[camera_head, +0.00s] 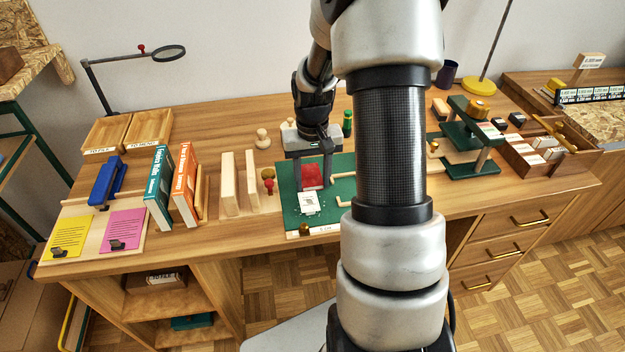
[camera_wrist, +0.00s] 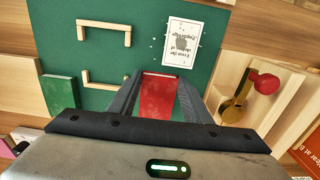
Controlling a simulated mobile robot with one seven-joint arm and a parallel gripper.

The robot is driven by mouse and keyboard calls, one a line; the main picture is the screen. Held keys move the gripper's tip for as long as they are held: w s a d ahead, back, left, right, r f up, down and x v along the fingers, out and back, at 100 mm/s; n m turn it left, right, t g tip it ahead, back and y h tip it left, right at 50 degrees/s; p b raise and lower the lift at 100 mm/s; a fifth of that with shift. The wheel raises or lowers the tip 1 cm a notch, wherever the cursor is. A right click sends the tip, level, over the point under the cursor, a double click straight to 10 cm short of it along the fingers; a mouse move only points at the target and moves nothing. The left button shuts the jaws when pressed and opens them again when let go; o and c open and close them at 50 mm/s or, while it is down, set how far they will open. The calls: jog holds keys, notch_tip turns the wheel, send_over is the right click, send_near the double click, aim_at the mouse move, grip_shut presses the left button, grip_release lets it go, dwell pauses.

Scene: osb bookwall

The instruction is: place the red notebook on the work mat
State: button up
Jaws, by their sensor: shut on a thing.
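The red notebook (camera_head: 312,177) is between the fingers of my gripper (camera_head: 313,183), over the green work mat (camera_head: 290,213). In the wrist view the red notebook (camera_wrist: 157,100) shows between the two dark fingers of my gripper (camera_wrist: 157,82), which is shut on it. The green mat (camera_wrist: 105,98) fills much of that view. I cannot tell whether the notebook's lower edge touches the mat. A white printed card (camera_head: 308,202) lies on the mat in front of the notebook. My arm hides the mat's right part in the head view.
Pale wooden brackets (camera_wrist: 103,25) lie on the mat. Wooden bookends (camera_head: 229,184) and a small wooden piece with a red ball (camera_wrist: 266,84) stand beside the mat. Orange (camera_head: 185,185) and teal (camera_head: 158,187) books stand at left. A green stand (camera_head: 470,140) is at right.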

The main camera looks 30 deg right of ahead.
jog(key=shift+f, duration=0.1)
jog(key=o, duration=0.8)
